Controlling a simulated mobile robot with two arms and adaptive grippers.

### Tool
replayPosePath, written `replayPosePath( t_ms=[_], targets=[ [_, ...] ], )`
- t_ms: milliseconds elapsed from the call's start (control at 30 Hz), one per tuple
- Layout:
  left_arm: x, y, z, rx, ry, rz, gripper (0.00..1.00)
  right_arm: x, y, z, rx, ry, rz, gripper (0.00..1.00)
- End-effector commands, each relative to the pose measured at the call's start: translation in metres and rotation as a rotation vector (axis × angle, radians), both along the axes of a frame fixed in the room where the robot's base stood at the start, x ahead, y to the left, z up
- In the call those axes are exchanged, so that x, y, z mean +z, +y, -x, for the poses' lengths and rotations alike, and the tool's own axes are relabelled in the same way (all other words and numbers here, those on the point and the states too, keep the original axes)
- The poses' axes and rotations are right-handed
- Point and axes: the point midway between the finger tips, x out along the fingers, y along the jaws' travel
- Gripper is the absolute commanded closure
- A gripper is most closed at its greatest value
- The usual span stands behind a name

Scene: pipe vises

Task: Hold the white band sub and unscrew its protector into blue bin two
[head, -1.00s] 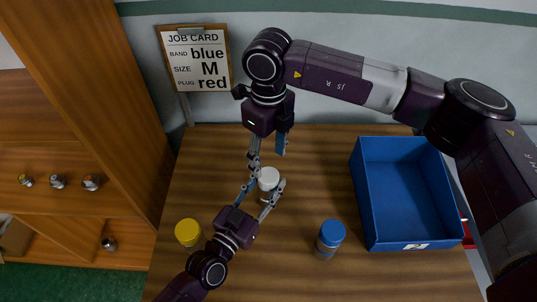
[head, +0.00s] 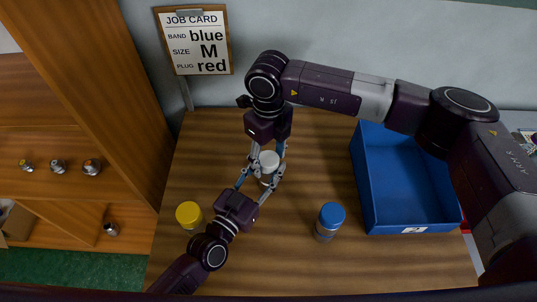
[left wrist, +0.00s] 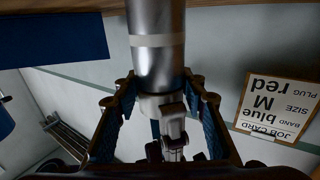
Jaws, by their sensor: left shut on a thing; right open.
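The white band sub is a metal cylinder with a pale band (left wrist: 158,40), seen large in the left wrist view. Its white protector (head: 269,158) is on its top end. My left gripper (head: 264,178) is shut on the sub from the near side, below the protector. My right gripper (head: 267,153) is open above, its fingers on either side of the protector; whether they touch it I cannot tell. Blue bin two (head: 366,185) stands at the right of the table, with its number label at the front. No object shows inside it.
A blue-capped sub (head: 329,221) stands right of my left gripper, and a yellow-capped one (head: 189,214) stands left. A job card (head: 196,42) stands at the back left. Small metal pieces (head: 92,167) sit in the wooden shelf.

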Motion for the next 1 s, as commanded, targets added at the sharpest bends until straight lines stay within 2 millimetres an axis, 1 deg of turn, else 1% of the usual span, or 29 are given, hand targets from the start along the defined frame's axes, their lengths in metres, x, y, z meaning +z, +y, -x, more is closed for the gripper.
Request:
replayPosePath(
  t_ms=[67, 467, 567, 633, 900, 1000],
  targets=[
    [0.0003, 0.0000, -0.0001, 0.000, -0.001, 0.000, 1.00, 0.0000, 0.0001, 0.0001, 0.000, 0.000, 0.000, 0.46],
    [0.0004, 0.0000, -0.0001, 0.000, -0.001, 0.000, 1.00, 0.0002, -0.0001, 0.0000, 0.000, 0.000, 0.000, 0.90],
    [0.0004, 0.0000, -0.0001, 0.000, -0.001, 0.000, 1.00, 0.0004, -0.0003, -0.0001, 0.017, 0.000, 0.000, 0.90],
    [0.0004, 0.0000, -0.0001, 0.000, -0.001, 0.000, 1.00, 0.0005, -0.0003, -0.0003, 0.069, -0.001, 0.001, 0.91],
    [0.0004, 0.0001, -0.0002, 0.000, -0.001, 0.000, 1.00, 0.0007, -0.0006, -0.0005, 0.424, -0.001, 0.002, 0.90],
    [0.0004, 0.0001, -0.0002, 0.000, -0.001, 0.000, 1.00, 0.0008, -0.0006, -0.0004, 0.500, -0.001, 0.002, 0.90]
  ],
)
